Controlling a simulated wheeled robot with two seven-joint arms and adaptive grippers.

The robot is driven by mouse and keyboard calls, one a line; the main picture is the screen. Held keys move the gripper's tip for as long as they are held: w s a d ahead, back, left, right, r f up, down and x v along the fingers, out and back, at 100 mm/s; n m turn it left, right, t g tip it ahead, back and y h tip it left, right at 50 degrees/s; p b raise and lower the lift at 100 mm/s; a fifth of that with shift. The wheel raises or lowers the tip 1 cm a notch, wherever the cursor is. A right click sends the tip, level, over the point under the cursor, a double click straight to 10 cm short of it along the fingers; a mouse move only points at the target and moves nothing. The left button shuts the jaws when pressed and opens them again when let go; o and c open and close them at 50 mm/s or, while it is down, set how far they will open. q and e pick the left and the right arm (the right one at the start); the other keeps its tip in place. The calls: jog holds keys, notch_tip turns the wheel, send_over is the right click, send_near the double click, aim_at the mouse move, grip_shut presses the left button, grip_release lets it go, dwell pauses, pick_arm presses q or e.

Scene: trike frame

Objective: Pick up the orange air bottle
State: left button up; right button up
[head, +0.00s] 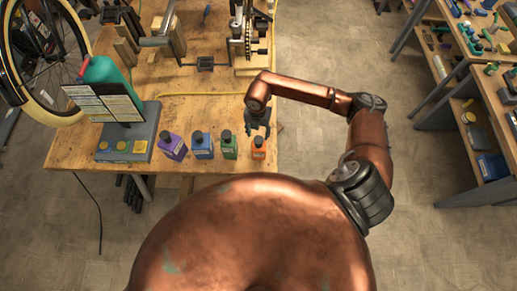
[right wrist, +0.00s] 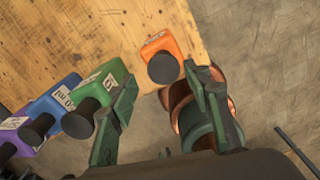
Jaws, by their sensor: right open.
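The orange air bottle (head: 258,150) stands upright near the front edge of the wooden workbench, at the right end of a row of bottles. It has a dark cap and a pale label. In the right wrist view the orange bottle (right wrist: 163,58) shows from above, beyond and between the fingertips. My right gripper (head: 257,126) is open and empty just behind the bottle in the head view. Its two fingers (right wrist: 160,85) show spread in the right wrist view; contact cannot be told. My left gripper is not in view.
Green (head: 229,146), blue (head: 202,146) and purple (head: 173,147) bottles stand to the left of the orange one; the green is close to one finger. A grey stand (head: 129,147) with yellow buttons is further left. The workbench (head: 200,105) has bare wood behind the bottles. A shelf (head: 458,142) stands right.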

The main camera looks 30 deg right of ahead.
aim_at(259, 140)
jog(key=f, duration=0.2)
jog(key=f+p, duration=0.1)
jog(key=f, duration=0.1)
jog(key=f+p, duration=0.1)
jog(key=f, duration=0.1)
jog(key=shift+s+f, duration=0.1)
jog(key=shift+s, duration=0.25)
jog(key=shift+f, duration=0.25)
jog(key=shift+c, duration=0.5)
grip_shut()
